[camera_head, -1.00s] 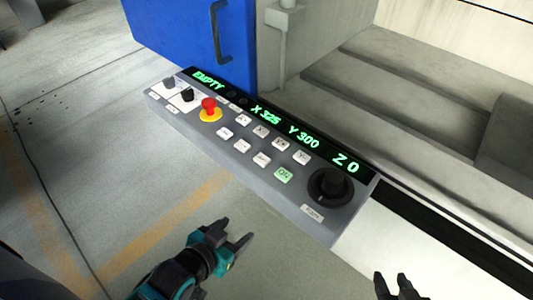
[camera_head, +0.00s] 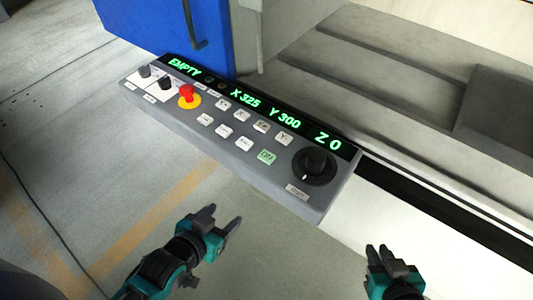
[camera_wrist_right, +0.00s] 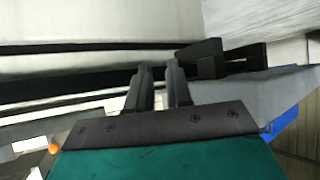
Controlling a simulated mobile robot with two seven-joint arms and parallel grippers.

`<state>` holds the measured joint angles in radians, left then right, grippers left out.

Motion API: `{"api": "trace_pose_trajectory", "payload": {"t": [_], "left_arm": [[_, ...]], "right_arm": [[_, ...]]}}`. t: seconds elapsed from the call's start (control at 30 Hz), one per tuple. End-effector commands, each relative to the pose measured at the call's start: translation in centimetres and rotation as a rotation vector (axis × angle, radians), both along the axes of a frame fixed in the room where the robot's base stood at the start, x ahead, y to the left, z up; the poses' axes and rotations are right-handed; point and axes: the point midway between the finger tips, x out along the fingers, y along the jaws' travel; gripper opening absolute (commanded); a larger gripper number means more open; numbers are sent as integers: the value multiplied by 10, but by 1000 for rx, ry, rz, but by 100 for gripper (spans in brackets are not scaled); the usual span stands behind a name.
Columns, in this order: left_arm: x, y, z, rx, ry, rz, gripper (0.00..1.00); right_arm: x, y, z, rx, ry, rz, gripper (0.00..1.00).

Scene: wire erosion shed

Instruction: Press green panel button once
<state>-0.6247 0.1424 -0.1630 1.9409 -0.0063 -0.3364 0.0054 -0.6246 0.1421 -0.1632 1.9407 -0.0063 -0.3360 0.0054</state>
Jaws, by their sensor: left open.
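The green button (camera_head: 266,157) is a small pale-green key on the sloping grey control panel (camera_head: 240,163), in the lower key row left of the black dial. Nothing covers it in the head view. My left gripper (camera_head: 222,219) is open and empty, below the panel and apart from it. My right gripper (camera_head: 378,250) is at the lower right, also clear of the panel. In the right wrist view its two fingers (camera_wrist_right: 161,85) stand a narrow gap apart with nothing between them. I cannot make out the green button in that view.
A red emergency stop (camera_head: 187,92) on a yellow base, several white keys, two small black knobs and a large black dial (camera_head: 315,163) share the panel. The display reads EMPTY, X 325, Y 300, Z 0. A blue door (camera_head: 165,25) stands behind; grey floor is open at left.

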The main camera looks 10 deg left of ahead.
Motion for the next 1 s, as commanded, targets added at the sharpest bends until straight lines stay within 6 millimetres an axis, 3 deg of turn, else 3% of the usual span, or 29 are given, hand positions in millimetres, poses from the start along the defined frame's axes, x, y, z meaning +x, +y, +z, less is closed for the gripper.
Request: {"api": "trace_pose_trajectory", "payload": {"t": [0.2, 1.0], "left_arm": [[0, 0, 0, 0, 0, 0, 62], [0, 0, 0, 0, 1, 0, 62]], "right_arm": [[0, 0, 0, -1, 0, 1, 0], [0, -1, 0, -2, 1, 0, 0]]}}
